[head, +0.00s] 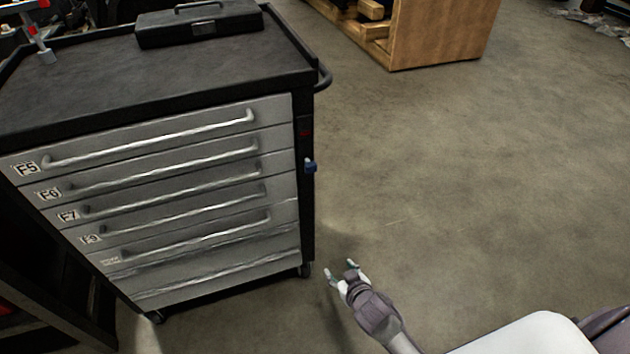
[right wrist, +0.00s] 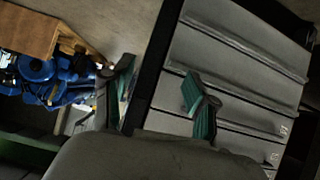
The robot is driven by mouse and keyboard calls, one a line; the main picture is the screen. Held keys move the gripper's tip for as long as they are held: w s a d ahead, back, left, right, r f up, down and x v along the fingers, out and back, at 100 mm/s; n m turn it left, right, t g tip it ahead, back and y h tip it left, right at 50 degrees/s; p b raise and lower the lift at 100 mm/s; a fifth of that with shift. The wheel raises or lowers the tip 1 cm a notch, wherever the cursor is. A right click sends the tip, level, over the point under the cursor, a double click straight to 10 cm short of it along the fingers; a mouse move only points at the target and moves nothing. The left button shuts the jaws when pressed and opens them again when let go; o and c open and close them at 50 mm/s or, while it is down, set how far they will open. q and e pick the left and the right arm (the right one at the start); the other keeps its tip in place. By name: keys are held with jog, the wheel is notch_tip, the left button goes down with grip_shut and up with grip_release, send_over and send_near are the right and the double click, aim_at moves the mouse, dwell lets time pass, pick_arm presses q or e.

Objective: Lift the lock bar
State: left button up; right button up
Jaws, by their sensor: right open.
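A grey tool cabinet (head: 215,262) with several drawers stands at the left of the head view. A dark upright strip (head: 305,215) runs down the right edge of its front, with a small blue piece (head: 310,166) partway up; I take this strip to be the lock bar, but cannot be sure. My right gripper (head: 339,268) is open and empty, low and right of the cabinet's lower right corner. In the right wrist view, its open fingers (right wrist: 163,88) appear in front of the dark strip (right wrist: 153,70) and drawer fronts. My left gripper is not in view.
A black case (head: 200,27) lies on the cabinet's dark top (head: 130,72). A side handle (head: 323,78) sticks out at the top right. A wooden crate (head: 440,35) stands at the back. The floor (head: 470,180) right of the cabinet is clear.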

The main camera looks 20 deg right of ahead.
jog(key=w+r+t+b, duration=0.2)
jog(key=w+r+t, duration=0.1)
jog(key=w+r, duration=0.3)
jog(key=m+t+b, duration=0.1)
jog(key=t+b, duration=0.2)
jog(key=t, duration=0.1)
send_near(312, 167)
jog(key=w, duration=0.5)
jog(key=w+b, duration=0.1)
jog(key=w, duration=0.4)
jog(key=shift+a+r, duration=0.15)
jog(key=shift+r, duration=0.05)
jog(key=shift+w, duration=0.5)
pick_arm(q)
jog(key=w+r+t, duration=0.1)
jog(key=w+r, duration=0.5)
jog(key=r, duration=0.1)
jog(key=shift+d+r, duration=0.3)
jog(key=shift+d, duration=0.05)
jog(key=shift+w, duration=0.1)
pick_arm(e)
grip_shut()
